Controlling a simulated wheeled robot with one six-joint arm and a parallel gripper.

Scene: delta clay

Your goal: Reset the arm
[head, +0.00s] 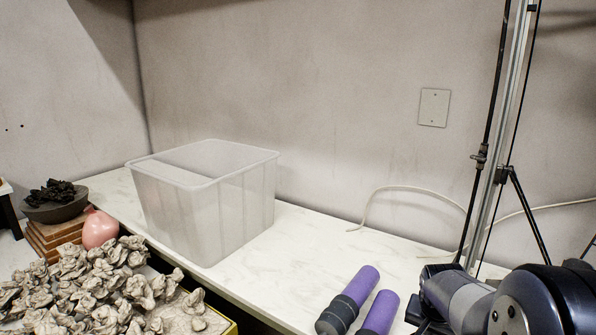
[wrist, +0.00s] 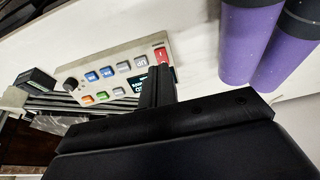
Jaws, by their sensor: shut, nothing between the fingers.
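My gripper (wrist: 160,78) shows in the wrist view as a dark bar with its narrow black fingers together and nothing between them. The fingers overlap a button panel (wrist: 97,88) in the picture; whether they touch it I cannot tell. My arm fills the lower right corner of the head view, bent low over the white counter. The fingertips cannot be made out there.
Two purple cylinders (head: 362,286) with dark ends lie on the counter (head: 290,250) beside my arm; they also show in the wrist view (wrist: 248,40). A clear plastic bin (head: 208,205) stands further left. Crumpled clay-like pieces (head: 85,290) fill the lower left. A thin pole rises behind my arm.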

